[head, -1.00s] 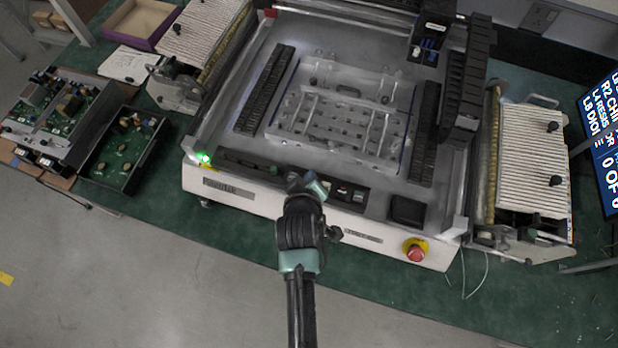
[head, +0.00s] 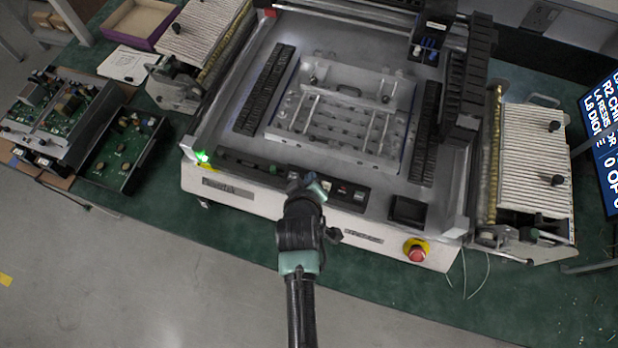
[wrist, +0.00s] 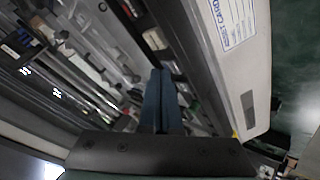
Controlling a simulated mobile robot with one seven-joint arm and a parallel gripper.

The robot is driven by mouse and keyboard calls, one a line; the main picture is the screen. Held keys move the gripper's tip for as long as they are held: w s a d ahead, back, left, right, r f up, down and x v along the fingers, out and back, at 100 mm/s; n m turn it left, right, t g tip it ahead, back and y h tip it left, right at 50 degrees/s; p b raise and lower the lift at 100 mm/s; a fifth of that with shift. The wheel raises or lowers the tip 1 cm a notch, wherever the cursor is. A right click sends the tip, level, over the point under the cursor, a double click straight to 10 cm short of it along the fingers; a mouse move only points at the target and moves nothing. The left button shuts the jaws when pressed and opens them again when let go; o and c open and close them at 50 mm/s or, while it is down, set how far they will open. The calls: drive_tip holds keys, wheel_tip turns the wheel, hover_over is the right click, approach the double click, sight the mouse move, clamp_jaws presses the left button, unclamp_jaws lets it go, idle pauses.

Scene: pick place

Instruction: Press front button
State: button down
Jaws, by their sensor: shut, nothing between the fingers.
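A large grey machine (head: 238,150) with a white front stands on a green bench. A dark button strip (head: 350,193) runs along its front top edge, with small light and red buttons. My gripper (head: 308,184) is over this strip, near its left part, and hides some of it. In the wrist view my gripper (wrist: 159,78) shows as two dark blue fingers shut together with nothing between them. I cannot tell whether the fingertips touch a button. A red emergency knob (head: 416,252) on a yellow base is on the front face, to the right.
Feeder banks (head: 530,150) flank the machine. A green light (head: 202,157) glows at its left front corner. Green circuit boards (head: 118,150) lie on the bench at left. A screen (head: 605,135) stands at right. The floor at front left is clear.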

drive_tip(key=shift+f, duration=0.35)
drive_tip(key=shift+r, duration=0.1)
idle(0.4)
drive_tip(key=shift+r+p, duration=0.65)
drive_tip(key=shift+r, duration=0.1)
wheel_tip(320, 180, up, 5)
drive_tip(key=p, duration=0.5)
drive_tip(key=shift+r, duration=0.1)
idle(0.5)
